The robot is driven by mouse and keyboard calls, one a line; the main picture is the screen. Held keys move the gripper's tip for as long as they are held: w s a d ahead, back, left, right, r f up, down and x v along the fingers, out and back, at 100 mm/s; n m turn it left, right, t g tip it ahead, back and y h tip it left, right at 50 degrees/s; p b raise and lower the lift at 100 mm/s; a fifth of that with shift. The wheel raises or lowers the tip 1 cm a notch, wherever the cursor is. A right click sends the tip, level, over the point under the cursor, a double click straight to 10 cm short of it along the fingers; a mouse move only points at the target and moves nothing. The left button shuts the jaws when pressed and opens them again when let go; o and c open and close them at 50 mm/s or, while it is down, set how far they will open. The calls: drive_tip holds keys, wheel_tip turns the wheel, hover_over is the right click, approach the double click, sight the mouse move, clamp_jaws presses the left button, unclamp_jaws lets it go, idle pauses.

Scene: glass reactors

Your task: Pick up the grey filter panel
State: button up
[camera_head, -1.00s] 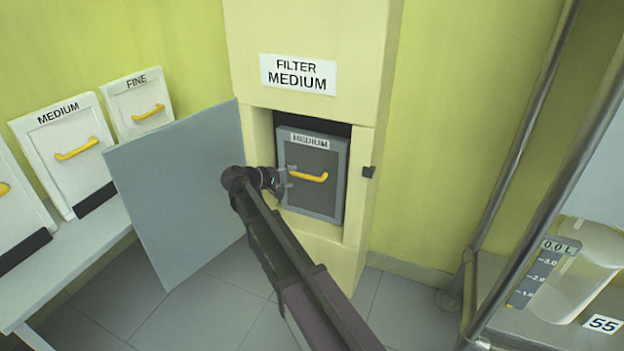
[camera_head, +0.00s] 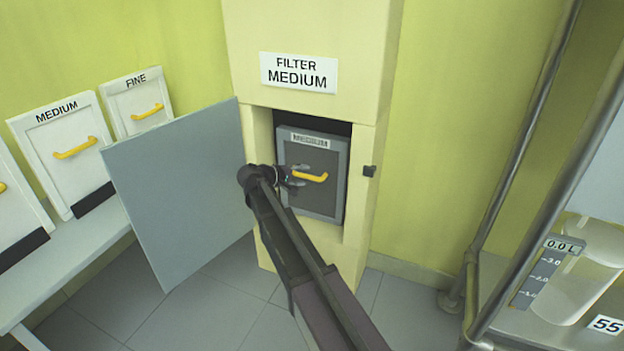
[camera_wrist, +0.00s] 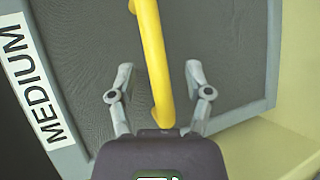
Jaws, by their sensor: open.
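The grey filter panel (camera_head: 318,193) stands in the recess of the cream filter housing, below the "FILTER MEDIUM" sign. It carries a "MEDIUM" label and a yellow handle (camera_head: 311,177). In the wrist view the panel (camera_wrist: 90,60) fills most of the picture, and its handle (camera_wrist: 153,60) runs down between my fingers. My gripper (camera_head: 297,178) is at the left part of the handle. In the wrist view my gripper (camera_wrist: 160,80) is open, with one finger on each side of the handle and a visible gap to both.
The housing's grey door (camera_head: 180,195) hangs open at the left. White panels marked "MEDIUM" (camera_head: 60,150) and "FINE" (camera_head: 137,105) stand on a bench at the left. Metal posts and a clear vessel (camera_head: 575,275) on a shelf are at the right.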

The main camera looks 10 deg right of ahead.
clamp_jaws()
drive_tip(key=shift+r, duration=0.2)
idle(0.3)
drive_tip(key=shift+s+a+r+p, duration=0.15)
drive_tip(key=shift+r+p, duration=0.25)
drive_tip(key=shift+p, duration=0.25)
wheel_tip(320, 180, up, 6)
drive_tip(key=p, duration=0.6)
drive_tip(key=shift+r, duration=0.15)
drive_tip(key=s+a, duration=1.1)
drive_tip(key=s, duration=0.5)
drive_tip(key=shift+a+f, duration=0.25)
